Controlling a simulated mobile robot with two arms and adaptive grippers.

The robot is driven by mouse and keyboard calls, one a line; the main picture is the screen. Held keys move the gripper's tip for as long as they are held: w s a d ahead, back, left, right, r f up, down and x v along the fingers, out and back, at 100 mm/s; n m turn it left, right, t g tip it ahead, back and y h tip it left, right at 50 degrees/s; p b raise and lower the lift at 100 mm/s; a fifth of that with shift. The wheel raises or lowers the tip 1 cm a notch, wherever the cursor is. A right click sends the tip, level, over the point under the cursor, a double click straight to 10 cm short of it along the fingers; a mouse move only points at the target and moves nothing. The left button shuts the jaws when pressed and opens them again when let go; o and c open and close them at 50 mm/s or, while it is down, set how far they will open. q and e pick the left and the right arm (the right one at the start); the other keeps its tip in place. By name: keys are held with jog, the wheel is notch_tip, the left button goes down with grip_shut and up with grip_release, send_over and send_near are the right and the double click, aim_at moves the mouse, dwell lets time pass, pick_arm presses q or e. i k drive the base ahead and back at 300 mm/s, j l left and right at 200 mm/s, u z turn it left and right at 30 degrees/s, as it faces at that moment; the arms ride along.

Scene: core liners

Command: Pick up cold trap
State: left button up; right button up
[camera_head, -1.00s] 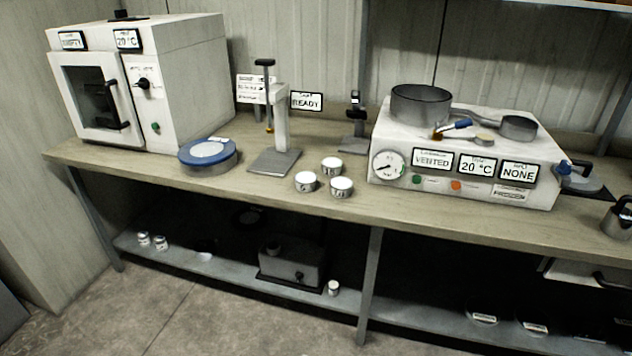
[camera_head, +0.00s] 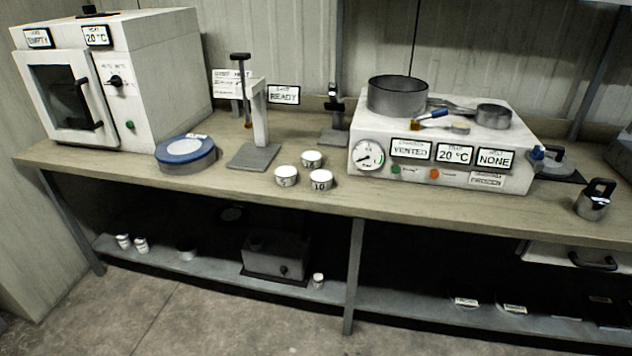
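No object in view carries a readable label naming it the cold trap. A small steel vessel with a black loop handle (camera_head: 594,200) stands upright near the right end of the bench and may be it. Left of it, a round grey lid-like piece with a blue knob (camera_head: 556,162) lies beside the white vacuum unit (camera_head: 440,165). The unit's signs read VENTED, 20 °C and NONE. Neither of my grippers is in view.
A white oven (camera_head: 110,85) stands at the left of the bench (camera_head: 235,192). A blue-rimmed round dish (camera_head: 187,155), a press stand (camera_head: 255,154) and several white-topped cups (camera_head: 286,176) are nearby. A large grey pan (camera_head: 397,97) sits on the unit. A lower shelf (camera_head: 215,270) holds small jars.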

aim_at(591, 203)
jog(key=z, duration=1.6)
jog(key=i+l, duration=0.2)
jog(key=i+u, duration=0.05)
jog(key=i, duration=0.05)
